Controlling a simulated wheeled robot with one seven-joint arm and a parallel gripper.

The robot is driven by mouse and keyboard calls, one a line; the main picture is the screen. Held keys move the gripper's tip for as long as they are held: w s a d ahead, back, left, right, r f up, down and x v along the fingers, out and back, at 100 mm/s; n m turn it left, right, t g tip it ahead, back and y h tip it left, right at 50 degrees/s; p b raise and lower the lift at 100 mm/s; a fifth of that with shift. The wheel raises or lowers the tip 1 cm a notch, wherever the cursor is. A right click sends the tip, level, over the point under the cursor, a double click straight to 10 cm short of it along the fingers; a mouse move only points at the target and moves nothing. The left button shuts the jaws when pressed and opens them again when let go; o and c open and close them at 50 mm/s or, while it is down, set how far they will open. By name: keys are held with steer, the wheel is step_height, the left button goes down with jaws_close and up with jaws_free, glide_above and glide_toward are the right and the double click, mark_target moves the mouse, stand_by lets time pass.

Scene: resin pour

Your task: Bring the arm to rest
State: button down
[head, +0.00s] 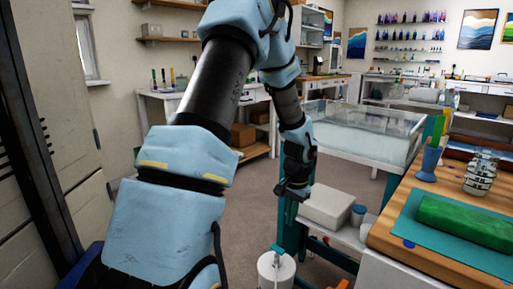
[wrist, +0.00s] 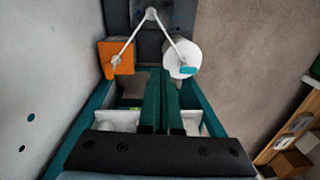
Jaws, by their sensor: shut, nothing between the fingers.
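My arm reaches from the left foreground across the head view and bends down at the middle. My gripper (head: 291,190) hangs at its end, pointing downward beside the workbench. In the wrist view my gripper (wrist: 162,76) has its two dark green fingers together, with nothing visible between them. Below it in the wrist view are a teal frame (wrist: 92,104), an orange block (wrist: 117,57) and a white cylinder (wrist: 181,57). The fingers appear apart from these. My arm hides part of the room behind it.
A clear-walled tank (head: 362,130) stands behind. Some floor (head: 255,190) is open.

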steer(key=s+a+r+n+t, duration=0.1)
steer(key=s+a+r+n, duration=0.3)
steer(key=s+a+r, duration=0.4)
steer(key=s+a+r+n, duration=0.4)
steer(key=s+a, duration=0.1)
steer(key=a, duration=0.4)
step_height(320, 180, up, 15)
steer(key=p, duration=1.5)
steer(key=shift+w+f+h, duration=0.2)
steer(key=shift+w+h, duration=0.05)
steer(key=shift+h, duration=0.15)
